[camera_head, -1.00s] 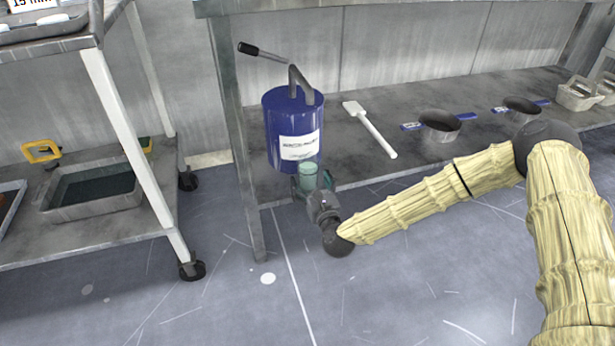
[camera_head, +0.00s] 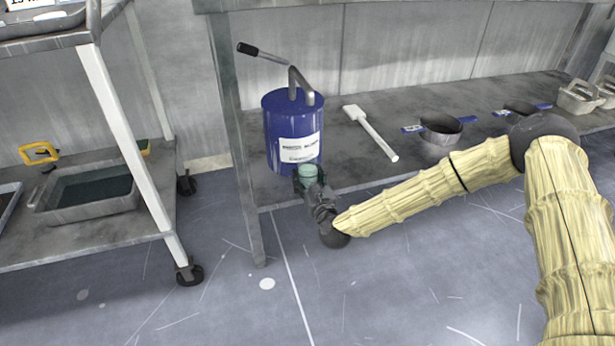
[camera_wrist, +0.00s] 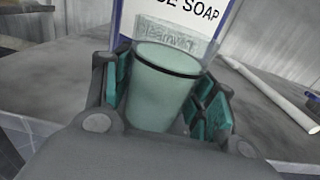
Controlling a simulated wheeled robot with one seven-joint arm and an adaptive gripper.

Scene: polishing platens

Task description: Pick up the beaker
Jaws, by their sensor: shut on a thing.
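The beaker (camera_wrist: 160,85) is a pale green, translucent cup with a dark band below its rim. In the wrist view it stands between the teal-padded fingers of my gripper (camera_wrist: 165,100), which is shut on it from both sides. In the head view the beaker (camera_head: 307,172) shows small and greenish at the end of my gripper (camera_head: 308,180), in front of the blue drum. The beaker's base is mostly hidden by the gripper, so I cannot tell whether it touches the shelf.
A blue drum (camera_head: 291,125) with a pump handle and a soap label stands right behind the beaker. A white scraper (camera_head: 370,132) lies on the shelf to the right, with pans (camera_head: 441,128) beyond. A table leg (camera_head: 236,150) and a cart (camera_head: 120,130) stand left.

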